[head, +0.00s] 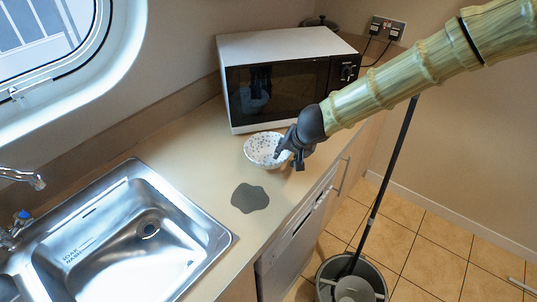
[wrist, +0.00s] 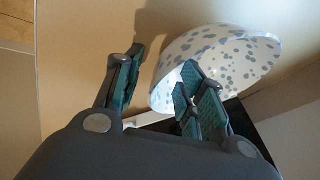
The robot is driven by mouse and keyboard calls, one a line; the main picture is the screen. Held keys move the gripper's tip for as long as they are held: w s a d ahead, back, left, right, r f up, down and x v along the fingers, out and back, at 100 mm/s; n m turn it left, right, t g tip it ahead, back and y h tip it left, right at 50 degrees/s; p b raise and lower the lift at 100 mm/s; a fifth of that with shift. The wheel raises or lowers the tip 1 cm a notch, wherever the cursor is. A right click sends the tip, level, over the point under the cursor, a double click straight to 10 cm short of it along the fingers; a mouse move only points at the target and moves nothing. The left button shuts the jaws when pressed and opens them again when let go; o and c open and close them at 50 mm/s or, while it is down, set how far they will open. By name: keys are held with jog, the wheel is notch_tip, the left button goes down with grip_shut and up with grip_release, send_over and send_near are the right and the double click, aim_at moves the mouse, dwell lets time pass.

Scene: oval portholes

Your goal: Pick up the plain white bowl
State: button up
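The only bowl I see is a white bowl with grey-blue speckles (head: 262,150), not a plain one. It stands on the counter in front of the microwave. In the wrist view the speckled bowl (wrist: 225,52) fills the upper right. My gripper (head: 288,157) is at the bowl's right side in the head view and covers part of it. In the wrist view my gripper (wrist: 162,60) is open, with one finger left of the bowl and the other overlapping its near part. A bit of the bowl's edge shows between them. I cannot tell whether they touch it.
A white microwave (head: 285,75) stands behind the bowl. A dark grey patch (head: 250,198) lies on the counter (head: 200,160) in front. A steel sink (head: 120,240) is at the left. A bucket (head: 350,280) with a mop handle stands on the tiled floor at the right.

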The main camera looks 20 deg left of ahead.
grip_shut()
jog(key=shift+r, duration=0.1)
